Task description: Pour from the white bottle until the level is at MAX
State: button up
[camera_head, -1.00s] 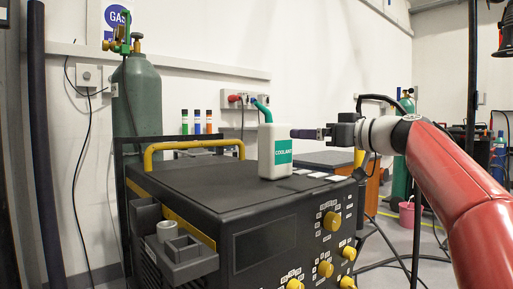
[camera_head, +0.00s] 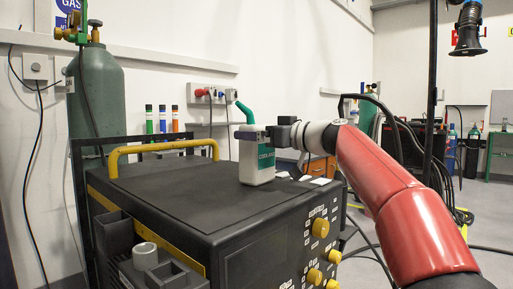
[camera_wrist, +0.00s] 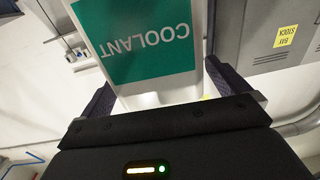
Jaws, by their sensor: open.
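The white bottle (camera_head: 257,165) has a green COOLANT label and a bent green spout (camera_head: 244,112). It stands upright on the black top of the welding machine (camera_head: 180,188). My gripper (camera_head: 252,133) is at the upper part of the bottle, coming from the right. In the wrist view the bottle (camera_wrist: 148,97) appears upside down between the two dark fingers of my gripper (camera_wrist: 160,90). The fingers are apart, one on each side of it, and the jaws are open. I cannot make out a MAX mark or a liquid level.
A yellow handle (camera_head: 163,147) rises at the machine's back left. A grey holder with a round cup (camera_head: 145,256) hangs on its left side. White cards (camera_head: 318,181) lie right of the bottle. A green gas cylinder (camera_head: 96,95) and several coloured tubes (camera_head: 162,120) stand behind.

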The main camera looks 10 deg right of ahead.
jog(key=shift+p+x, duration=0.45)
jog(key=shift+x, duration=1)
jog(key=c, duration=1.5)
jog(key=shift+r, duration=0.1)
